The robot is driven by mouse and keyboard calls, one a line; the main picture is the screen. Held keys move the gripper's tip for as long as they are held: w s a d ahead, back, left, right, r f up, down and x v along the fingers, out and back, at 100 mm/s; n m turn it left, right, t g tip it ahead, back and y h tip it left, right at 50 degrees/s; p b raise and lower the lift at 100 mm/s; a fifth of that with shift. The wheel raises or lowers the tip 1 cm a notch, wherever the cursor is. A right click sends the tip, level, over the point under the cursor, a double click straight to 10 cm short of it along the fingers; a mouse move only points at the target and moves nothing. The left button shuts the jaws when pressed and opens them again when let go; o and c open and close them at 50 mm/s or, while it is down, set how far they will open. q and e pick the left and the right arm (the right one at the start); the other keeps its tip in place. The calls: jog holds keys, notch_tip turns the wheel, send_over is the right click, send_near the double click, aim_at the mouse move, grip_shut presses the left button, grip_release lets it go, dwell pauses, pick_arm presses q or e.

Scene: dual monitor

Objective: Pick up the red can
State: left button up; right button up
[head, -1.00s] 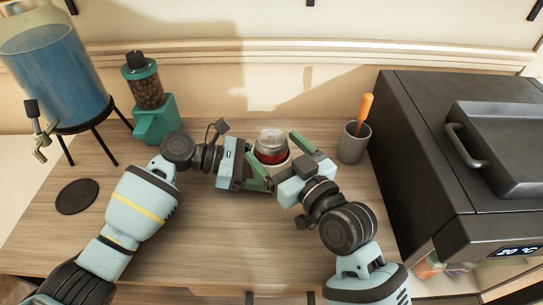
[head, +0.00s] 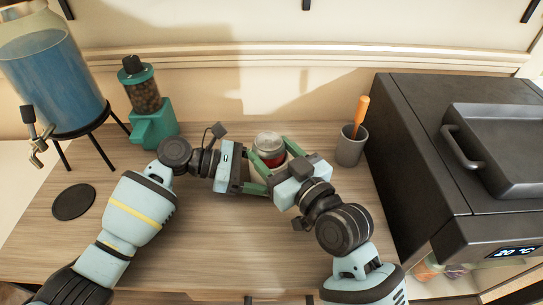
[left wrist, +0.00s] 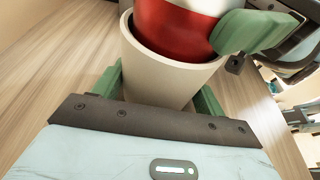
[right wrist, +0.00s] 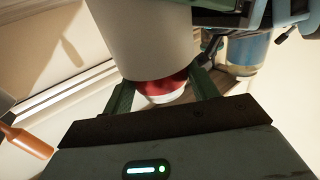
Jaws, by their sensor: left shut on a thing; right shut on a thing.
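The red can (head: 269,146), with a silver top, stands in a cream cup (left wrist: 160,75). It also shows in the left wrist view (left wrist: 175,28) and in the right wrist view (right wrist: 162,87). My left gripper (head: 258,184) is shut on the cup, one finger on each side of it; its fingertips are partly hidden behind the cup in the left wrist view. My right gripper (head: 277,153) is shut on the can above the cup's rim, one finger on each side. The can's lower part is hidden inside the cup.
A grey cup with an orange-handled tool (head: 350,148) stands right of the grippers, beside a dark oven-like appliance (head: 420,170). A blue-filled dispenser (head: 50,75), a green grinder (head: 150,115) and a black coaster (head: 74,202) are left. The front middle of the wooden table is clear.

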notch_tip(320, 180, up, 10)
jog(key=shift+r, duration=0.1)
dwell(0.4)
pick_arm(q)
jog(key=o, duration=0.8)
jog(key=shift+o, duration=0.2)
jog(key=shift+a, duration=0.1)
jog(key=v, duration=1.2)
